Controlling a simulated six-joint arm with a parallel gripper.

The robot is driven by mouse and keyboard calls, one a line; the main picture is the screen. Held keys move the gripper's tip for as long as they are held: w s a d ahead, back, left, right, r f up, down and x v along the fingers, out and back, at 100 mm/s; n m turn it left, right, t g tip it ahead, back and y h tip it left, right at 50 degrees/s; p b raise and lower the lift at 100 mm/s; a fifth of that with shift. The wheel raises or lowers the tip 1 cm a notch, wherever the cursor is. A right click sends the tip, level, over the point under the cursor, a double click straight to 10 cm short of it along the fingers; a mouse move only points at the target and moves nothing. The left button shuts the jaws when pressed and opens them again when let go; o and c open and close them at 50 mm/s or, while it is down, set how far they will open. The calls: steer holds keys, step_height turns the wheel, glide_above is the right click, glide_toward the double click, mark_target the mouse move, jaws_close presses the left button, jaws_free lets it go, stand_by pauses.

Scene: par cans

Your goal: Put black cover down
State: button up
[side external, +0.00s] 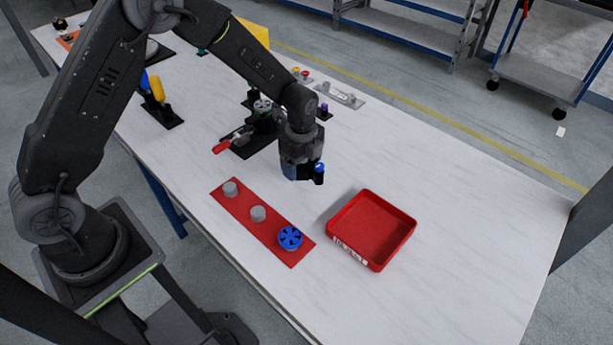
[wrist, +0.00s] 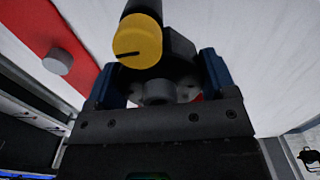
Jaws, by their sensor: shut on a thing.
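My gripper (side external: 303,172) hangs above the white table, behind the red plate and left of the red tray. In the wrist view its two blue fingers (wrist: 163,80) are shut on a dark piece (wrist: 178,45), apparently the black cover, mostly hidden by the gripper body. A black cylinder with a yellow end face (wrist: 138,42) shows at this piece; I cannot tell how they join. In the side view a small black part with a blue top (side external: 319,170) shows at the gripper's right. The red plate (side external: 240,205) bears two grey pegs (side external: 258,214) and a blue slotted wheel (side external: 290,238).
An empty red tray (side external: 372,230) stands right of the plate. A black fixture with a red-handled part (side external: 240,145) lies behind the plate. A yellow-and-black stand (side external: 157,95) and several small parts (side external: 340,95) stand farther back. The table's right side is clear.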

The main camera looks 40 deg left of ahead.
mark_target(306, 185)
steer(key=shift+w+d+f, duration=0.2)
steer(key=shift+d+f, duration=0.2)
steer(key=shift+d, duration=0.15)
steer(key=shift+f, duration=1.95)
steer(key=shift+f, duration=0.1)
steer(key=o, duration=0.8)
step_height(306, 185, up, 12)
steer(key=shift+r, duration=0.2)
